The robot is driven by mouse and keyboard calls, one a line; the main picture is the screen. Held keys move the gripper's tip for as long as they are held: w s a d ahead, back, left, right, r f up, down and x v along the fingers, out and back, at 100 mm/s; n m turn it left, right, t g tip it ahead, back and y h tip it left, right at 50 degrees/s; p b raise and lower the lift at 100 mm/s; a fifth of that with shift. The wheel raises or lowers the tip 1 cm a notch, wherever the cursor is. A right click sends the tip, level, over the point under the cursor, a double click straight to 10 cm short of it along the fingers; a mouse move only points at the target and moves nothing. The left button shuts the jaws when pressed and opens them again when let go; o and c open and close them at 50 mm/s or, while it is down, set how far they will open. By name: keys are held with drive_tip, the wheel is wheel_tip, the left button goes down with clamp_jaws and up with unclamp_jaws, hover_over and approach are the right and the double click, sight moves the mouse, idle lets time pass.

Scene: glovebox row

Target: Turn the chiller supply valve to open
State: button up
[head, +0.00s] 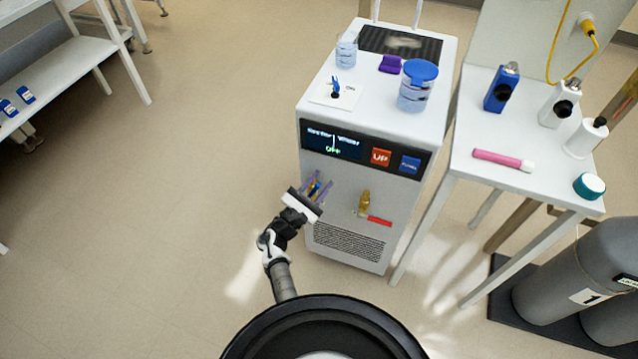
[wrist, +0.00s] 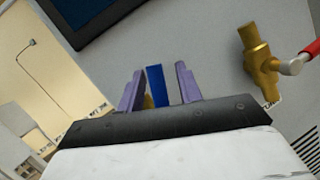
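The chiller (head: 345,215) is a grey-white cabinet with a dark display strip. Low on its front, a brass valve with a blue handle (wrist: 156,86) sits at the left, mostly hidden by my gripper (head: 316,186). A second brass valve (head: 364,203) at the right has a red handle (head: 376,220) pointing right; it also shows in the wrist view (wrist: 258,58). I cannot read which valve is the supply. My gripper's purple fingers (wrist: 160,88) are open, one on each side of the blue handle, with small gaps visible.
A white table (head: 520,178) with bottles is close on the right, grey cylinders (head: 575,280) beyond. The floor at left is clear.

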drive_tip(key=b+v, duration=0.3)
drive_tip(key=v, duration=1.1)
